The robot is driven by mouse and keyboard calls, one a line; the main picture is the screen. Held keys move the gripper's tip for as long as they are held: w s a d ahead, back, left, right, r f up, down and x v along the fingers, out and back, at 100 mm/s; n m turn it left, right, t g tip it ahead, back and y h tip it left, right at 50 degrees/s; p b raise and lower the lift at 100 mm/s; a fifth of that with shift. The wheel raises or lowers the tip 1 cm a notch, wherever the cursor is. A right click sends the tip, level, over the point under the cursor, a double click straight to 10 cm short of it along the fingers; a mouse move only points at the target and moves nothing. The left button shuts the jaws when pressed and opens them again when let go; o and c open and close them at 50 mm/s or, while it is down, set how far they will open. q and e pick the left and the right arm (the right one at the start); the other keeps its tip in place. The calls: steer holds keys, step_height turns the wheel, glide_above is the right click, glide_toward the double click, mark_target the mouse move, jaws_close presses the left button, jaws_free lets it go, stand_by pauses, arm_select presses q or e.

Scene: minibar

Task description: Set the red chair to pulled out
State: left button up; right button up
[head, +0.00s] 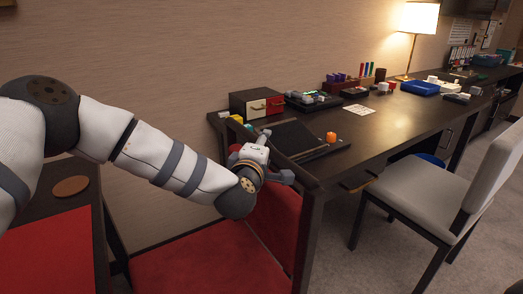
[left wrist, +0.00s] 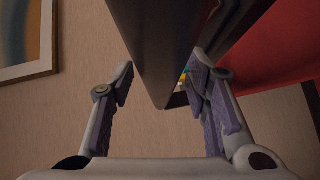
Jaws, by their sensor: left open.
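The red chair (head: 210,268) stands at the near end of the dark desk, with its red seat low in the head view. Its red back panel (head: 272,218) sits in a dark frame, partly hidden by my arm. My left gripper (head: 281,175) is at the top of this dark frame. In the left wrist view, my left gripper (left wrist: 163,82) is open, with a dark bar (left wrist: 158,40) running between and beyond its fingers. I cannot tell whether the fingers touch the bar. A red panel (left wrist: 285,45) shows to the right. My right gripper is not in view.
The dark desk (head: 405,130) carries a small drawer box (head: 257,104), an orange object (head: 331,137) and a lit lamp (head: 416,20). A grey chair (head: 425,195) stands at the right. A red-topped surface (head: 50,255) is at the lower left, close to the wall.

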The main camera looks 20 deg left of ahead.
arm_select(q)
steer(key=s+r, duration=0.1)
steer(key=s, duration=1)
steer(key=shift+s+d+r, duration=0.25)
steer(key=shift+d+r, duration=0.1)
steer(key=shift+d, duration=0.05)
